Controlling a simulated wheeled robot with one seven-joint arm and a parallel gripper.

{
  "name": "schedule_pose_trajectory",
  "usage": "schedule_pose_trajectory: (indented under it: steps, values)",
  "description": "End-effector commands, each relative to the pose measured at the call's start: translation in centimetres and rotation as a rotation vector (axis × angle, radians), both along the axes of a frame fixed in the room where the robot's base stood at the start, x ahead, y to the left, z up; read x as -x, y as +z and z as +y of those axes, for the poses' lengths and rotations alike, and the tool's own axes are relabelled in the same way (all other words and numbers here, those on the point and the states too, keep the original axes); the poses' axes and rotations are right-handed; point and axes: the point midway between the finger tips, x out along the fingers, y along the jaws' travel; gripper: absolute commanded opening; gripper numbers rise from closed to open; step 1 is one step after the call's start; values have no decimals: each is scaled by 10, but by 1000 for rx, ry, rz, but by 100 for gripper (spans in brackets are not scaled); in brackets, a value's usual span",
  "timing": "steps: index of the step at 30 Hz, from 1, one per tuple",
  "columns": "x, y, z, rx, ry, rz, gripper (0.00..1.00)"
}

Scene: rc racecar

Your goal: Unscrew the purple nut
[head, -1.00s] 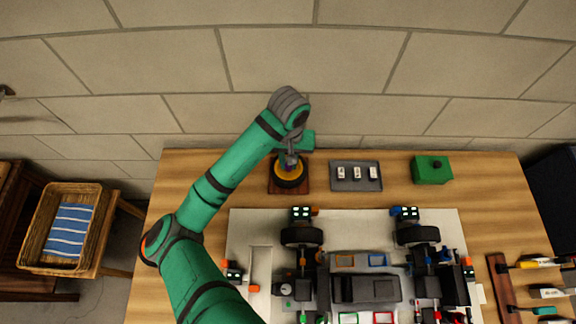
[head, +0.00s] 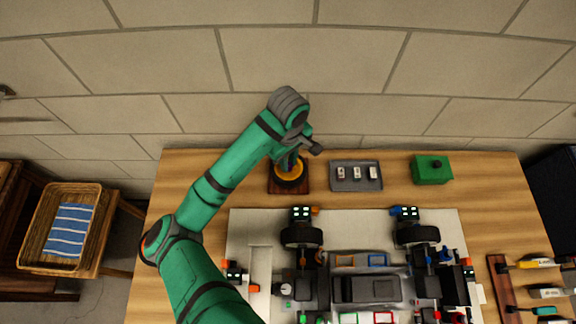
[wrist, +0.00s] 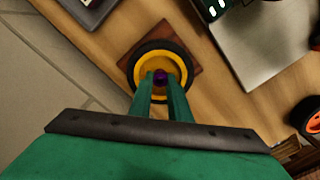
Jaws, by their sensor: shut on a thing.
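The purple nut (wrist: 160,78) sits at the hub of a wheel with a yellow rim (wrist: 178,62) and black tyre. In the wrist view the two green fingers of my gripper (wrist: 160,84) are shut on the nut from both sides. The wheel stands on a square brown wooden base (wrist: 188,38). In the head view the wheel (head: 291,178) is at the back left of the table, and my wrist hides the nut and much of the gripper there.
A grey tray (head: 356,185) with several small white parts lies right of the wheel, and a green box (head: 432,170) stands farther right. The racecar chassis (head: 365,289) fills the front of the table on a pale mat (head: 350,218). A wicker basket (head: 30,240) stands at the left.

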Motion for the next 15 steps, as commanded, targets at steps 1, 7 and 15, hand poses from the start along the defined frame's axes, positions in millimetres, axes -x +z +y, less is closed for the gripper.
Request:
schedule_pose_trajectory:
  steps: [1,7,15]
  values:
    - [-3,1,1,2,26,-11,0]
    - [-3,1,1,2,37,-10,0]
    - [-2,1,0,2,32,-6,38]
